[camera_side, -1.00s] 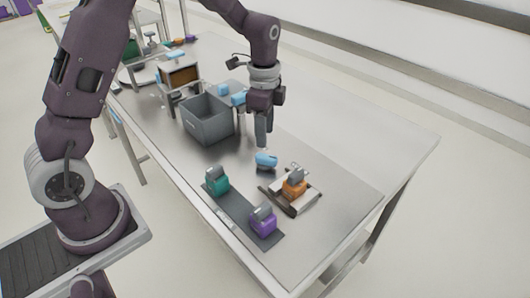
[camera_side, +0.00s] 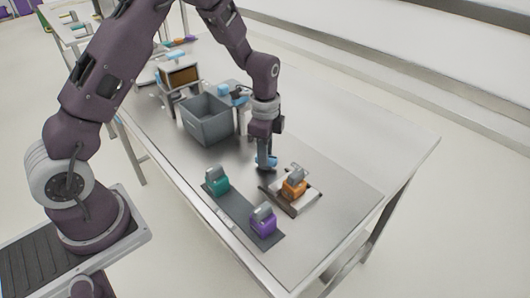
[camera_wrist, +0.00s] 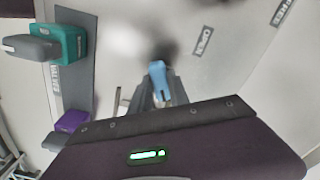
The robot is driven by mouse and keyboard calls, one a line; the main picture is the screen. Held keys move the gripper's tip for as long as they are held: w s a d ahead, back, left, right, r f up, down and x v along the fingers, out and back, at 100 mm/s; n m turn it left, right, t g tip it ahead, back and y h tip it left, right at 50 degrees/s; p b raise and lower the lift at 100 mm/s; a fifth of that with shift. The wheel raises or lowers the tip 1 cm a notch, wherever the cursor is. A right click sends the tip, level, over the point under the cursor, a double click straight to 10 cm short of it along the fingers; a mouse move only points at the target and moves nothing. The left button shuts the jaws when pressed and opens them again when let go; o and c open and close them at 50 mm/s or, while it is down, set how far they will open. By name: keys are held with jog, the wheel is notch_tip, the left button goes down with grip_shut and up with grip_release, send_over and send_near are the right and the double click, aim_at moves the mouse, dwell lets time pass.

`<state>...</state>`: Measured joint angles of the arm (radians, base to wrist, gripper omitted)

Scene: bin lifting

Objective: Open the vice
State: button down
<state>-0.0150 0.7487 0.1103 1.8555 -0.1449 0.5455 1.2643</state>
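The vice (camera_side: 310,203) appears to be the pale, low fixture with dark edges near the table's front right. An orange block with a grey top (camera_side: 294,188) sits on it. A blue handle-like piece (camera_side: 270,162) stands just left of the vice. My gripper (camera_side: 264,163) points down at this blue piece and partly hides it. In the wrist view the blue piece (camera_wrist: 158,78) shows between the fingers of my gripper (camera_wrist: 160,92). Whether the fingers press on it I cannot tell. The vice is mostly out of the wrist view.
A dark mat (camera_side: 238,210) holds a teal block (camera_side: 217,183) and a purple block (camera_side: 263,222), both with grey tops. A grey bin (camera_side: 208,122) stands behind my gripper. An "OPEN" label (camera_wrist: 202,40) is on the table. The table's right side is clear.

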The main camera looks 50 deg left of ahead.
dwell(0.3)
jog(key=n, duration=0.6)
jog(key=shift+n, duration=0.4)
jog(key=n, duration=1.2)
jog(key=shift+w+n, duration=0.1)
jog(key=shift+n, duration=2.4)
jog(key=c, duration=1.2)
grip_release()
jog(key=shift+c, duration=0.2)
